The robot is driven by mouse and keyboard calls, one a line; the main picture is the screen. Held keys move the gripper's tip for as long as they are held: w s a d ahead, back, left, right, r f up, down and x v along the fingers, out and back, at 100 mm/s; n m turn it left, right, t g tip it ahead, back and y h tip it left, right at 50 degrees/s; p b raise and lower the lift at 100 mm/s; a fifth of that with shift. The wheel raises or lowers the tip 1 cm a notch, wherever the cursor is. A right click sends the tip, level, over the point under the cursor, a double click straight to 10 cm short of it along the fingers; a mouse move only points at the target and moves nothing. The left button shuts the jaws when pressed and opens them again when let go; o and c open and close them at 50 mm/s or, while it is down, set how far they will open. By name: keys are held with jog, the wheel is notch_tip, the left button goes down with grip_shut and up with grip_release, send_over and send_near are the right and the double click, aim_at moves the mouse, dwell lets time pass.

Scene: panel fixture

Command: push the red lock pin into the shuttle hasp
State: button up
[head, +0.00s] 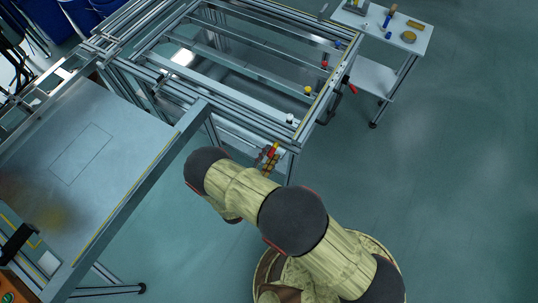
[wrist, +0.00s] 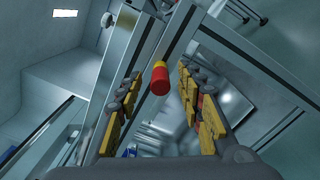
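In the wrist view, a short red cylinder with a yellow collar, seemingly the red lock pin (wrist: 160,80), points toward the camera in front of a grey frame bar. My gripper (wrist: 159,74) is open, with its yellow-padded fingers on either side of the pin. Gaps show between the pin and both fingers. In the head view, my gripper (head: 269,156) is at the near right corner of the aluminium frame. Small red and yellow parts blend there, so I cannot separate the pin. The shuttle hasp cannot be made out in either view.
The aluminium panel frame (head: 240,28) carries a red knob (head: 324,64), a yellow knob (head: 308,90) and a red handle (head: 351,88) near its right side. A flat panel table (head: 60,180) stands at left. A small cart (head: 385,30) holds tools. Floor is clear at right.

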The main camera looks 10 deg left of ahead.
jog(key=v, duration=1.2)
jog(key=shift+f, duration=0.1)
